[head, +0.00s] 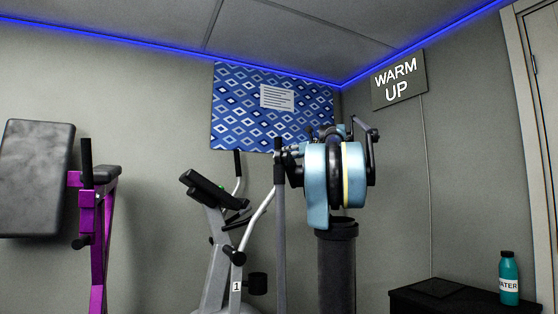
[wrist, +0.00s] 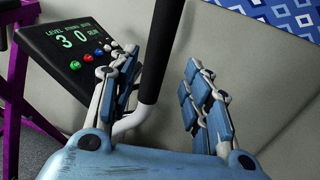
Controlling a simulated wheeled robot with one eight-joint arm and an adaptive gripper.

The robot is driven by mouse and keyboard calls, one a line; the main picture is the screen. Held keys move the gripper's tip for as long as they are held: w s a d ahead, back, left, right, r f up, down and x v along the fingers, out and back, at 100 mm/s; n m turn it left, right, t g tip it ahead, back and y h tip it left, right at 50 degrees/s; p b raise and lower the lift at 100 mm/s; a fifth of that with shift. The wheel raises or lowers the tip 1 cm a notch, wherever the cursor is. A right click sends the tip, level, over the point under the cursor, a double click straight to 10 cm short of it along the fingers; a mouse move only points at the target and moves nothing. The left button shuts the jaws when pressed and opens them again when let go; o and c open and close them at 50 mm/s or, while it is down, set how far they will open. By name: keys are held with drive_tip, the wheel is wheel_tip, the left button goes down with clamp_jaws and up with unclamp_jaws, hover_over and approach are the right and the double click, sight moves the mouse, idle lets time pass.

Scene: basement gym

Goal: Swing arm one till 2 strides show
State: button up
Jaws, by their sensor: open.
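A grey exercise machine stands in the middle of the head view. Its near swing arm (head: 258,214) carries a white label 1 (head: 236,286) low down and curves up to a black grip. A second swing arm (head: 238,165) shows behind it. In the wrist view a black grip (wrist: 159,50) on a white tube stands between the two blue fingers of my gripper (wrist: 158,102), with gaps on both sides. My gripper is open. It also shows beside the near grip in the head view (head: 287,153). The console (wrist: 72,50) reads 3, 0 and what looks like RUN.
A purple-framed bench machine (head: 97,225) with a dark pad stands at the left. A dark cabinet (head: 455,301) with a teal water bottle (head: 509,280) is at the lower right. A blue patterned panel (head: 240,105) hangs on the wall behind.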

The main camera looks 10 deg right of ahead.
sight(279, 155)
drive_tip(key=x, duration=1)
drive_tip(key=shift+f, duration=0.1)
clamp_jaws()
